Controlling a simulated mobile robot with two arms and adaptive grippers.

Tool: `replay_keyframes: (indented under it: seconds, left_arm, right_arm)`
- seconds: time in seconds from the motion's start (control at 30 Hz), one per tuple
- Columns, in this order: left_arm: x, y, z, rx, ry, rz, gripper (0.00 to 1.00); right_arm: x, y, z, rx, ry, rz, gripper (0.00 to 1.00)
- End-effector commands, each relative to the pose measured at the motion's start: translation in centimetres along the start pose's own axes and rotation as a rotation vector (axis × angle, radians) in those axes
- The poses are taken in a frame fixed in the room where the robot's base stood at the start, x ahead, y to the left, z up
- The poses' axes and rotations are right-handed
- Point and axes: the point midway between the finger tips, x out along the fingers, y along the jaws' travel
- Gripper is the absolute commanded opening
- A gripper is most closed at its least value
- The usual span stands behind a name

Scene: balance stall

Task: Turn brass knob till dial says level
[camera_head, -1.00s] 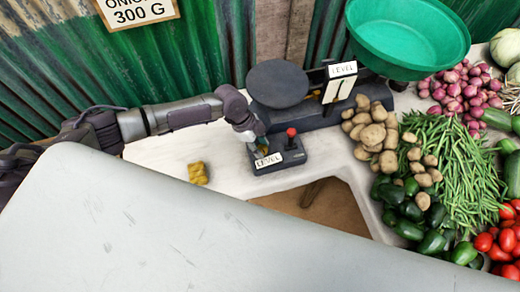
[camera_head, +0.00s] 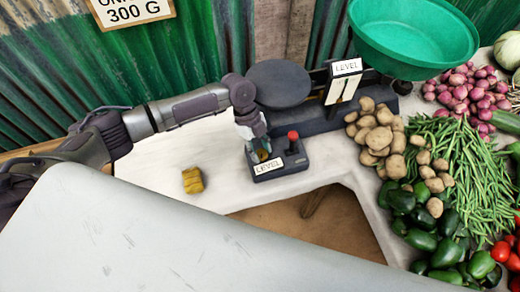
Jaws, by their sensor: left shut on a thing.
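The brass knob (camera_head: 264,155) sits on the small dark control box (camera_head: 295,163), mostly hidden by my left gripper. My left gripper (camera_head: 260,152) points down and is shut on the knob. A red-topped lever (camera_head: 293,136) stands on the same box, right of the gripper, and a "LEVEL" label (camera_head: 269,167) is on its front. The balance scale (camera_head: 310,123) stands behind, with a dark round plate (camera_head: 279,84) and a green basin (camera_head: 413,35). Its dial (camera_head: 342,84), marked "LEVEL", has a white face, too small to read a pointer clearly. My right gripper is not in view.
Yellow brass-coloured blocks (camera_head: 192,180) lie on the pale table left of the box. Potatoes (camera_head: 376,136), green beans (camera_head: 452,165), onions (camera_head: 463,92) and peppers (camera_head: 420,230) crowd the right. The table left of the box is mostly clear.

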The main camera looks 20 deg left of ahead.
Motion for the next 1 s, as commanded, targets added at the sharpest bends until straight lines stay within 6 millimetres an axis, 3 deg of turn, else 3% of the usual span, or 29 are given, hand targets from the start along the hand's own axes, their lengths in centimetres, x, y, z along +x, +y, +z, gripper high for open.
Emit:
replay_keyframes:
  seconds: [0.27, 0.3, 0.43, 0.77, 1.0]
  left_arm:
    - [0.1, 0.1, 0.0, -0.001, 0.000, 0.002, 0.04]
    - [0.1, 0.1, 0.0, -0.001, 0.000, 0.002, 0.44]
    - [0.1, 0.1, 0.0, -0.001, 0.000, 0.001, 0.63]
    - [-0.3, 0.0, 0.0, -0.002, -0.001, -0.001, 0.63]
    - [-3.8, -0.1, 0.1, -0.002, -0.002, -0.002, 0.63]
  right_arm:
    - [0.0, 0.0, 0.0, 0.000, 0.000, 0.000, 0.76]
    - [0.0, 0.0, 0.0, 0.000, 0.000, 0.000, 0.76]
    - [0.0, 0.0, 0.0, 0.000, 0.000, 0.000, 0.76]
    - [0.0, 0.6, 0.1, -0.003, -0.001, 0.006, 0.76]
    - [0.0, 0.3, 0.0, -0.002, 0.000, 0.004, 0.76]
